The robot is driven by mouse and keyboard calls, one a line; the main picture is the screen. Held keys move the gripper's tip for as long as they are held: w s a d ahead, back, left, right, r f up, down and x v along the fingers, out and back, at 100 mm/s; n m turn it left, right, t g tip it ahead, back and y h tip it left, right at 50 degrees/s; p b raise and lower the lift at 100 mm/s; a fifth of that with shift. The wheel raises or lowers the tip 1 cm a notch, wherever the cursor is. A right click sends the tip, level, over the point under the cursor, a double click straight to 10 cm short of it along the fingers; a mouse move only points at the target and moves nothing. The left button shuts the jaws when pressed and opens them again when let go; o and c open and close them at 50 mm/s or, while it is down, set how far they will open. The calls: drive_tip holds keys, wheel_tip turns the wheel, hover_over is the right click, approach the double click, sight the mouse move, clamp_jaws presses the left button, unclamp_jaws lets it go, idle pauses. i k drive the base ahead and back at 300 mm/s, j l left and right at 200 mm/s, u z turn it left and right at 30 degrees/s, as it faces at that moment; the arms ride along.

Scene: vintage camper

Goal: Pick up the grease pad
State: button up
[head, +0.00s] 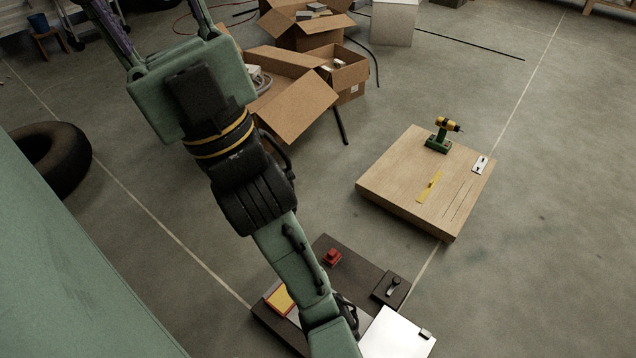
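I cannot tell for sure which thing is the grease pad. A yellow pad with a red border (281,299) lies on a dark low board (340,250) at the bottom, partly hidden behind my arm. The same board bears a small red object (332,257) and a dark square block with a knob (390,290). A white flat panel with a small dark tab (395,337) lies at its lower right. My arm reaches down across the board and leaves the bottom edge of the picture. My gripper does not show.
A wooden platform (400,190) to the right holds a green and yellow drill (440,136), a yellow strip (430,187) and a white plate (480,165). Open cardboard boxes (300,105) stand behind. A black tire (62,160) lies at left. The floor at right is clear.

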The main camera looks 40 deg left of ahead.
sight(332, 256)
drive_tip(key=j, duration=0.6)
drive_tip(key=k+j, duration=0.15)
drive_tip(key=j, duration=0.45)
drive_tip(key=i+j, duration=0.1)
drive_tip(key=j, duration=0.3)
drive_tip(key=i+j, duration=0.15)
drive_tip(key=j, duration=0.25)
drive_tip(key=i, duration=0.15)
